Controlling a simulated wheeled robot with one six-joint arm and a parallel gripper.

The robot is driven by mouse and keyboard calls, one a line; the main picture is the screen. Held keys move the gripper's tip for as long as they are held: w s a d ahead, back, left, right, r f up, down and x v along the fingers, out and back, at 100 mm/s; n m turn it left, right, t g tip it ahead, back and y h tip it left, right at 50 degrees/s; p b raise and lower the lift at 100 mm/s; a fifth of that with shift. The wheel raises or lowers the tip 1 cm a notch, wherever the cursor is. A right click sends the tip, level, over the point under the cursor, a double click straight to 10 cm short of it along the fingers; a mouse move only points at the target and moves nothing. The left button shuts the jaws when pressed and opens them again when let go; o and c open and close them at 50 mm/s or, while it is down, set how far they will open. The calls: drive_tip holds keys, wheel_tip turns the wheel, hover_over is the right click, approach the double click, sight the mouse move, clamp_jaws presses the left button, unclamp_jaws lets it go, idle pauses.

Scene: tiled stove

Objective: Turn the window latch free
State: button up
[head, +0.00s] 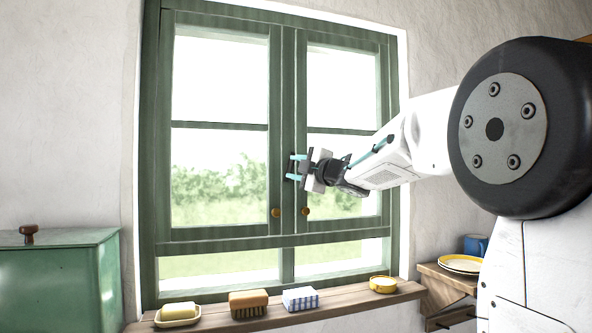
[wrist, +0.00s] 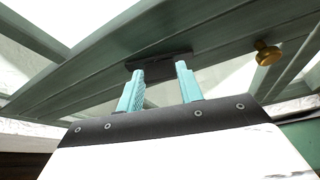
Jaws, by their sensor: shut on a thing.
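The green window (head: 288,90) has two casements, both standing closed in the frame. The dark latch (wrist: 158,61) sits where the casements meet; in the head view my gripper covers most of it. My gripper (head: 296,167) is at the middle of the window, its teal fingers pointing at the meeting stiles. In the wrist view the two fingertips (wrist: 160,68) reach the dark latch plate and are shut on the latch, with a gap between them. The part between the fingers is hard to make out.
Brass knobs (head: 276,213) sit below the latch on each casement. The sill (head: 345,302) below holds a soap dish (head: 178,321), a brush (head: 248,309), a folded cloth (head: 300,304) and a yellow bowl (head: 383,290). A green box (head: 60,285) stands left; a plate (head: 461,270) lies right.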

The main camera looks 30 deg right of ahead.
drive_tip(key=shift+n+g, duration=0.5)
drive_tip(key=shift+n, duration=0.8)
drive_tip(key=o, duration=1)
drive_tip(key=shift+r, duration=0.1)
drive_tip(key=s, duration=0.2)
drive_tip(key=s+d, duration=0.1)
drive_tip(key=s, duration=0.4)
drive_tip(key=shift+s+d, duration=0.25)
drive_tip(key=shift+s, duration=0.05)
